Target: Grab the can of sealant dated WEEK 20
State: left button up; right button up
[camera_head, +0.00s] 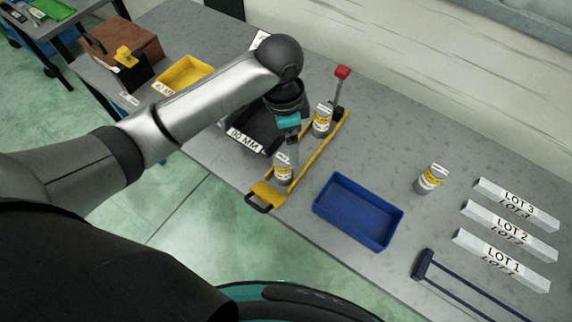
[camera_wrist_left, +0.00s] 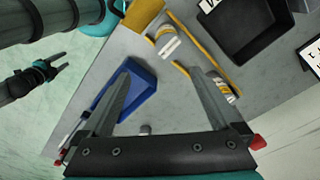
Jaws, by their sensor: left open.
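Three small grey cans with yellow and white labels stand on the grey workbench. One can (camera_head: 283,169) is at the near end of a yellow-railed rack (camera_head: 301,176), another can (camera_head: 322,121) at its far end. A third can (camera_head: 431,179) stands alone to the right. The label dates are too small to read. My left gripper (camera_head: 291,157) points down over the rack, close to the near can. In the left wrist view its fingers (camera_wrist_left: 162,70) are apart, with nothing between them.
A blue tray (camera_head: 327,211) lies right of the rack; a black bin (camera_head: 236,126) stands left of it. LOT 1 (camera_head: 503,262), LOT 2 (camera_head: 511,232) and LOT 3 (camera_head: 518,206) blocks are at right. A red-topped post (camera_head: 342,74) rises at the rack's far end.

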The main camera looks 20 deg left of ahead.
aim_at(283, 159)
pick_arm(q)
jog(key=shift+m+y, duration=0.3)
jog(key=shift+y, duration=0.1)
jog(key=f, duration=0.2)
jog(key=a+f, duration=0.1)
jog(key=f, duration=0.2)
jog(key=w+f, duration=0.1)
jog(key=f, duration=0.1)
jog(key=shift+a+f+b, duration=0.15)
jog(key=shift+a+b, duration=0.15)
jog(key=shift+b, duration=0.1)
jog(key=shift+w+d+f+b, duration=0.1)
jog(key=shift+f+b, duration=0.2)
jog(key=shift+f, duration=2.7)
jog(key=shift+c, duration=0.2)
grip_shut()
